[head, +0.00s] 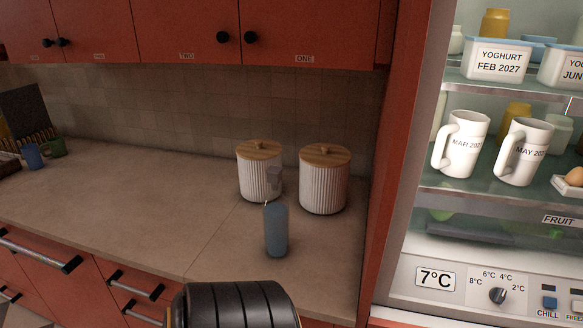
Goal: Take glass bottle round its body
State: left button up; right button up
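A blue glass bottle (276,230) stands upright on the beige counter (160,205), near its front edge. Its narrow greyish top rises in front of the left ribbed canister (260,172). Nothing is touching the bottle that I can see. Neither of my grippers shows in the head view. A black ribbed part of my own body is at the bottom, in front of the counter, with no fingers visible.
A second ribbed canister (323,180) with a wooden lid stands behind the bottle to the right. An open fridge (420,205) with mugs and yoghurt tubs is on the right. Red cupboards (180,30) hang above. The counter left of the bottle is clear.

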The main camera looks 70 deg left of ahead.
aim_at(275, 205)
jog(key=u, duration=2.4)
jog(key=k+l+z, duration=0.2)
jog(key=l, duration=0.6)
jog(key=l+z, duration=0.2)
jog(key=l, duration=0.55)
jog(key=i, duration=0.05)
